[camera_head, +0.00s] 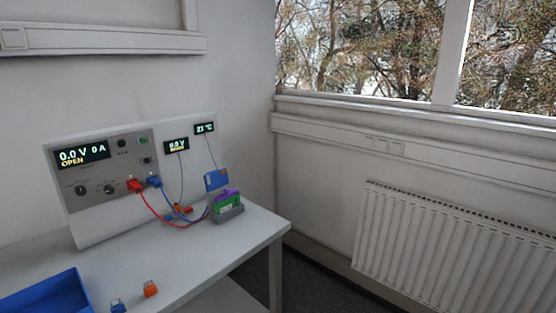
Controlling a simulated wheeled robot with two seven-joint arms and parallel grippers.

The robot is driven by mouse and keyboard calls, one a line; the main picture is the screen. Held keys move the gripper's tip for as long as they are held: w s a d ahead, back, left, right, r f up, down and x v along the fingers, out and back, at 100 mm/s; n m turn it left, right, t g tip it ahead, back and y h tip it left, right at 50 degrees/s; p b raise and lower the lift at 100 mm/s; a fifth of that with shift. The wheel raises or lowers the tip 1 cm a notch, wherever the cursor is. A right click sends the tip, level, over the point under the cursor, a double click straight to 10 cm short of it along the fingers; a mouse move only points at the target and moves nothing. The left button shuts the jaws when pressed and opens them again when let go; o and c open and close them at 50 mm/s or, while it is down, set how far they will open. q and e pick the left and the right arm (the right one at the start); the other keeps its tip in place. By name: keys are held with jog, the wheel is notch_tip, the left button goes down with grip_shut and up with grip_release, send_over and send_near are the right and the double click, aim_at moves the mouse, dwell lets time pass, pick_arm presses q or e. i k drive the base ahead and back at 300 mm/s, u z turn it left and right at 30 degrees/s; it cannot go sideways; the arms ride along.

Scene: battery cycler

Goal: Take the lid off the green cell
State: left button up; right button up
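The green cell (228,204) sits upright in a dark grey holder (230,215) near the right end of the table. A purple lid (227,194) lies on top of it. A blue card-like piece (216,179) stands just behind the cell. Red and blue leads run from the cycler's front towards the cell's left side; where they end is too small to tell. Neither of my grippers is in view.
The cycler panel (115,170) stands at the back of the white table (190,262). A blue bin (45,295) is at the front left. A small orange piece (150,289) and a small blue piece (118,306) lie near the front edge. The table's middle is clear.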

aim_at(228, 193)
jog(key=u, duration=0.65)
jog(key=i, duration=0.8)
jog(key=u, duration=0.4)
